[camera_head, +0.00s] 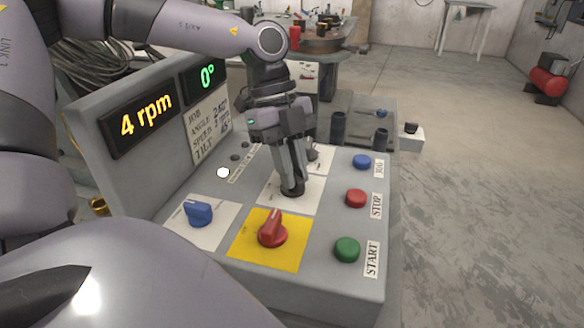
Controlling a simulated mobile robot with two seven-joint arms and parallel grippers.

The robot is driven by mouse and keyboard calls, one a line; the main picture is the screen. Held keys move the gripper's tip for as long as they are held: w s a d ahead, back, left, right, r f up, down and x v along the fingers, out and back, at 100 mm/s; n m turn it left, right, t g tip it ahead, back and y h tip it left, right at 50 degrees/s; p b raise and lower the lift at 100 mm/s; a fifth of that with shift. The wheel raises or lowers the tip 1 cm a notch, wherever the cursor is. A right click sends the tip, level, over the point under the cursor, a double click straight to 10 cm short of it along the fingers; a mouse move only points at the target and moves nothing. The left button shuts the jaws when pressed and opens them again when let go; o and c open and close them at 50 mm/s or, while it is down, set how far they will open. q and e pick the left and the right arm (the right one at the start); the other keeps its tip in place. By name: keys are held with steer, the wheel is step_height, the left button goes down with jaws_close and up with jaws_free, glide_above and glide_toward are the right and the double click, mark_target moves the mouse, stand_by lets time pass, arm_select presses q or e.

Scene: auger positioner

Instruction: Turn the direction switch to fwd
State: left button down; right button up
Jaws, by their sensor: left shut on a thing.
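My left gripper (291,178) reaches down from above onto the control panel (330,280). Its fingers point down and are shut on a dark round knob (293,190) on a white plate (312,195) in the middle of the panel. The fingers cover much of this knob, so its pointing direction is hidden. The plate's lettering is too small to read, so I cannot confirm from its label that this is the direction switch. My right gripper is not in view.
A red knob (272,232) on a yellow plate and a blue knob (198,213) sit nearer. Blue (362,162), red (356,198) and green (347,249) buttons line the right side. The display (146,114) reads 4 rpm, the other (207,77) 0°. Open floor lies right.

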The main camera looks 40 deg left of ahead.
arm_select(q)
steer(key=shift+m, duration=0.6)
steer(key=c, duration=1.1)
jaws_free()
steer(key=shift+p+v, duration=0.4)
steer(key=shift+v, duration=3.25)
steer(key=shift+w, duration=0.15)
